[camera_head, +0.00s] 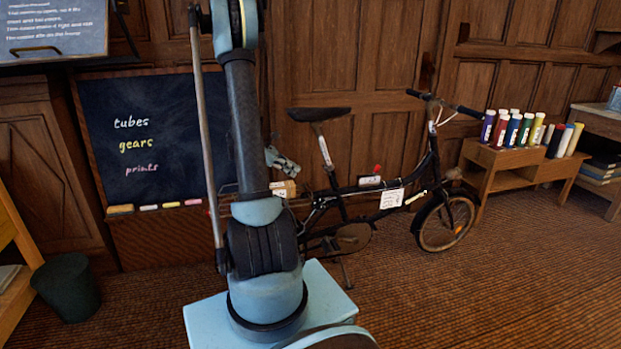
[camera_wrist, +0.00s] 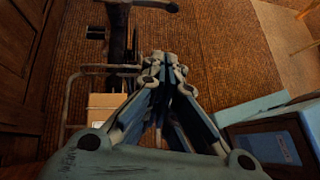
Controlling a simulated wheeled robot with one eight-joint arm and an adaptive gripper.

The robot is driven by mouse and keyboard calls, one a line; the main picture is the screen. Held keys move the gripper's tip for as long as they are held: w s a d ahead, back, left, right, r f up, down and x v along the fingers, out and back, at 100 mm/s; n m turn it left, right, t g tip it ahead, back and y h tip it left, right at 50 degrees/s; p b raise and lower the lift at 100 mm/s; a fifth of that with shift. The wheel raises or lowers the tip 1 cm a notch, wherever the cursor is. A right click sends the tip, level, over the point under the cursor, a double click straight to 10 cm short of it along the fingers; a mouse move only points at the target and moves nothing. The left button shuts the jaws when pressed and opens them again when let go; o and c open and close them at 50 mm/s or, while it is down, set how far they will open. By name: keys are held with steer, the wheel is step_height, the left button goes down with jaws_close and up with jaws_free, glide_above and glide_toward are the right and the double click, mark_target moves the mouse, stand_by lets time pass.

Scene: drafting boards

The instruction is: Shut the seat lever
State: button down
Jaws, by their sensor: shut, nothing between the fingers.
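A black bicycle (camera_head: 405,187) stands against the wooden wall in the head view. Its black saddle (camera_head: 319,114) sits on a silver seat post (camera_head: 326,150). The seat lever is too small to make out at the foot of the post. My gripper (camera_head: 284,162) shows partly behind my arm, left of the seat post and apart from it. In the wrist view my gripper (camera_wrist: 165,70) has its fingers together, with nothing held. Dark bicycle parts (camera_wrist: 118,35) lie beyond the fingertips, toward the upper left.
A wooden stand of tubes (camera_head: 500,166) is at right. The carpet in front is clear.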

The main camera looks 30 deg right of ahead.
mark_target(329, 174)
steer(key=s+d+f, duration=0.2)
steer(key=d, duration=0.3)
steer(key=s+d+f, duration=0.2)
steer(key=d, duration=0.3)
steer(key=shift+s+d+f, duration=0.25)
steer(key=shift+s+d, duration=0.05)
steer(key=shift+s, duration=0.1)
